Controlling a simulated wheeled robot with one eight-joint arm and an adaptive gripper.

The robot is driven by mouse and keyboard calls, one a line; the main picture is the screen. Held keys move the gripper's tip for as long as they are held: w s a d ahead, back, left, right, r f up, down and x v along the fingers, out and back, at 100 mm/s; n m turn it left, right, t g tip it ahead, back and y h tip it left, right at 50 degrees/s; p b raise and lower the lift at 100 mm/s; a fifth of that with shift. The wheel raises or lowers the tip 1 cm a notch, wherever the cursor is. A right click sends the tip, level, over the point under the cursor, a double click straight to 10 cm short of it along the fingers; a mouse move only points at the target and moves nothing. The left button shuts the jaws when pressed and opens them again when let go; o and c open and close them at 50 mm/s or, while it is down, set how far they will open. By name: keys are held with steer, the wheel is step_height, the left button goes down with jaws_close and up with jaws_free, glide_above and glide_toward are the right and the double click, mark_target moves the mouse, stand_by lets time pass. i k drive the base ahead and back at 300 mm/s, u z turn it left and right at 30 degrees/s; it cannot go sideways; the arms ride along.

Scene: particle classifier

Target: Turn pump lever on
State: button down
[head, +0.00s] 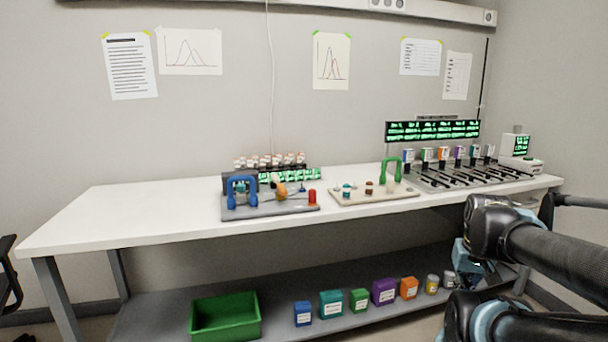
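A grey base plate (290,211) with a blue arch-shaped handle (242,190) stands on the white bench at centre left. An orange part (279,188) and a red cylinder (312,197) sit on the same plate. To its right, a beige board (350,199) carries a green arch-shaped handle (391,169) and small teal and dark red knobs. I cannot tell which of these small parts is the pump lever, or its position. My arm's dark links fill the lower right; I cannot make out my gripper's fingers.
The white bench top (130,208) is clear at the left. A rack with dark sliding bars (470,177) stands at the right end, below a green-lit display (433,131). The lower shelf holds a green bin (226,317) and several coloured boxes. A chair (9,270) shows at far left.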

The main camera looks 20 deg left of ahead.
mark_target(276, 180)
steer(key=z, duration=0.95)
steer(key=k, duration=0.85)
steer(key=u, duration=1.55)
steer(key=i, duration=1)
steer(key=z, duration=0.05)
